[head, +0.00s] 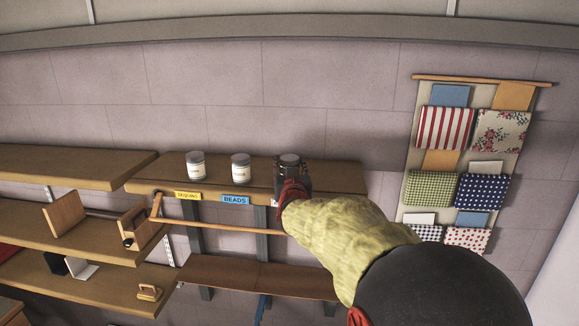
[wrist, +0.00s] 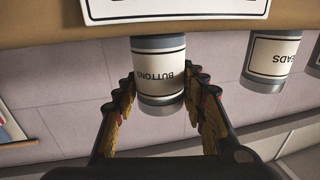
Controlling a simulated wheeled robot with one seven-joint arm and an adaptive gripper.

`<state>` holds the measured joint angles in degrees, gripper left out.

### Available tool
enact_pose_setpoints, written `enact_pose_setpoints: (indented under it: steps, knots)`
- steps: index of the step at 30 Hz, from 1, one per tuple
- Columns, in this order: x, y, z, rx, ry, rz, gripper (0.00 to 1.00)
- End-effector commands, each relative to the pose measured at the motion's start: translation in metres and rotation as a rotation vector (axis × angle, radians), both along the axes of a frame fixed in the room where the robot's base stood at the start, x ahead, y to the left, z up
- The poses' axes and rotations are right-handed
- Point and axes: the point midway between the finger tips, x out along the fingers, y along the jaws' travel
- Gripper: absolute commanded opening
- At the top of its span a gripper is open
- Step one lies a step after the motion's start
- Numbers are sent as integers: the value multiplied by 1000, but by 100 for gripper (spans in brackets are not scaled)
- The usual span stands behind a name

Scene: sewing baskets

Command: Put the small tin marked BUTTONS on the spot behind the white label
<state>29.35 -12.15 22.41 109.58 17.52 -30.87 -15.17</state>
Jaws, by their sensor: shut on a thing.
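The small tin marked BUTTONS (wrist: 158,70) has a white band and grey ends. My gripper (wrist: 163,82) is shut on it, with a finger on either side. In the wrist view, which is upside down, the tin stands upright behind the shelf's front edge, in line with the white label (wrist: 190,6). The shelf edge hides its foot, so I cannot tell whether it touches the shelf. In the head view, the grey lid (head: 290,159) shows above my gripper (head: 291,187), which hides most of the tin and the label.
Two similar tins, one left (head: 196,165) and one nearer (head: 241,168), stand on the same shelf (head: 340,178), behind the yellow SEQUINS label (head: 188,195) and blue BEADS label (head: 235,200). The shelf is clear right of my gripper. A fabric hanger (head: 408,150) hangs farther right.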

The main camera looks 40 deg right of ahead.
Motion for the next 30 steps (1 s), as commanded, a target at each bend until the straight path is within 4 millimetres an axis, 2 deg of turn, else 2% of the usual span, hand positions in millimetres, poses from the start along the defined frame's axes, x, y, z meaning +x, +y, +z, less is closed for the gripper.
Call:
enact_pose_setpoints:
  steps: [13,14,23,30]
  knots:
    - [0,0,-6,-2,-4,0,12]
    - [0,0,-7,-1,-3,0,43]
    - [0,0,-6,-1,-3,0,60]
    - [0,0,-6,-1,-3,0,60]
